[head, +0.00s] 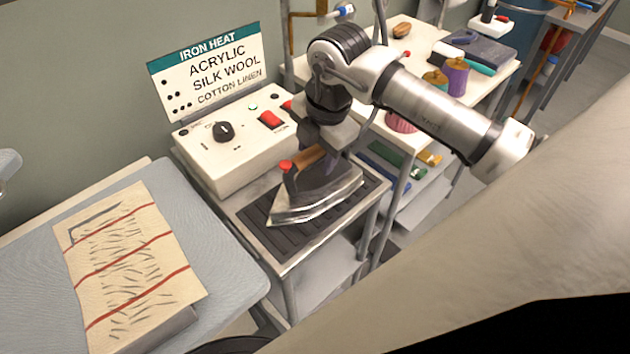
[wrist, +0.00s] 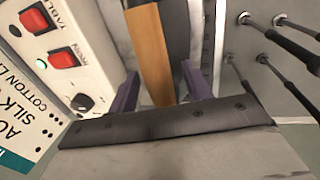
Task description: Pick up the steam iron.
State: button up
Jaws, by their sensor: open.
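The steam iron (head: 322,195) sits on a dark ribbed rest pad (head: 262,222) on a small metal stand, its pointed tip toward the lower left. It has a silver sole, a dark body, a brown wooden handle (head: 308,158) and a red knob. My gripper (head: 325,143) is above the iron, pointing down at the handle; its fingertips are hard to make out there. In the wrist view my gripper (wrist: 162,88) is open, its two purple fingers on either side of the wooden handle (wrist: 148,50). Whether they touch it cannot be told.
A white control box (head: 235,140) with a knob and red switches stands close behind the iron, under an "IRON HEAT" sign (head: 208,72). An ironing board (head: 215,235) with a marked cloth (head: 130,255) is at left. A table with thread spools (head: 457,76) is at right.

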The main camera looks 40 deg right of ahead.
grip_shut()
jog(key=shift+r, duration=0.15)
dwell(1.1)
